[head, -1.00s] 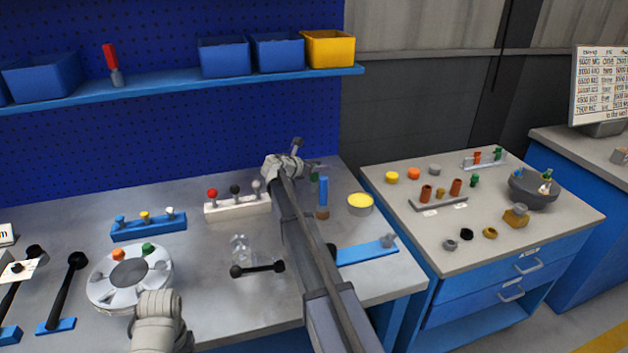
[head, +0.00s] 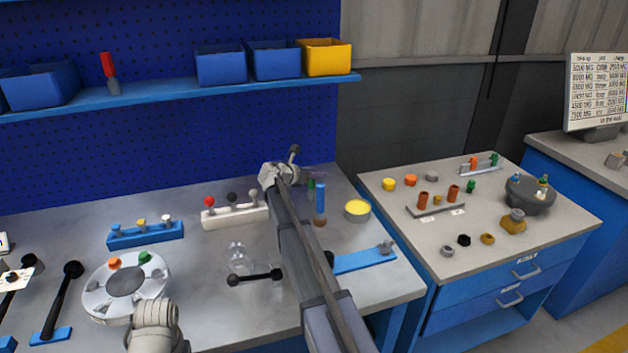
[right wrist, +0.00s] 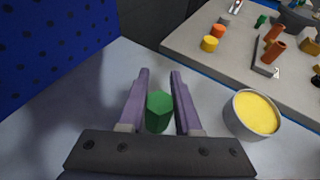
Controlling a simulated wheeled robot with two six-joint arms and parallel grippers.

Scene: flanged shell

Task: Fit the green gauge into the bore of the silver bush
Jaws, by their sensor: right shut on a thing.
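The green gauge (right wrist: 160,110) is a hexagonal-looking green piece between the two purple fingers of my right gripper in the right wrist view. In the head view the gauge is small and partly hidden by the gripper. A silver-grey ring-like piece (head: 447,251) stands on the right cabinet top, far from the gripper. I cannot tell for certain whether it is the silver bush.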

